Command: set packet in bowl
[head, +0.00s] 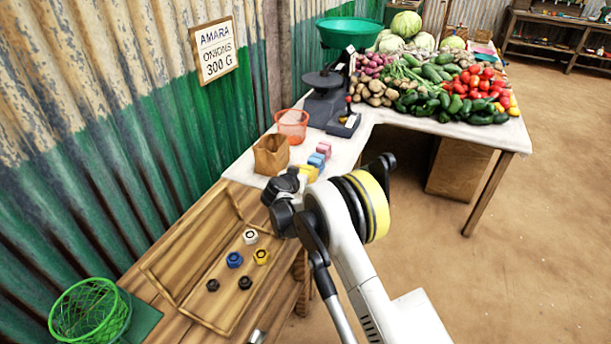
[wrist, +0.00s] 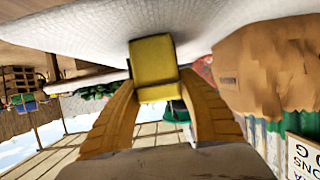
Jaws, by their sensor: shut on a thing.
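My gripper (wrist: 155,92) is shut on a yellow packet (wrist: 153,62), which sits between the two fingertips in the wrist view, close to the white cloth. In the head view my gripper (head: 286,186) is over the near end of the white-topped table, partly hidden by its own links. Yellow shows beside it there, but which part is the held packet is hard to tell. The green bowl (head: 349,33) sits on top of the dark scale (head: 325,90), farther back and apart from my gripper.
A brown paper bag (head: 271,155) and an orange basket (head: 292,125) stand near my gripper. Pink (head: 324,148) and blue (head: 316,160) packets lie to the right. Vegetables (head: 440,88) crowd the table behind. A corrugated wall borders the left.

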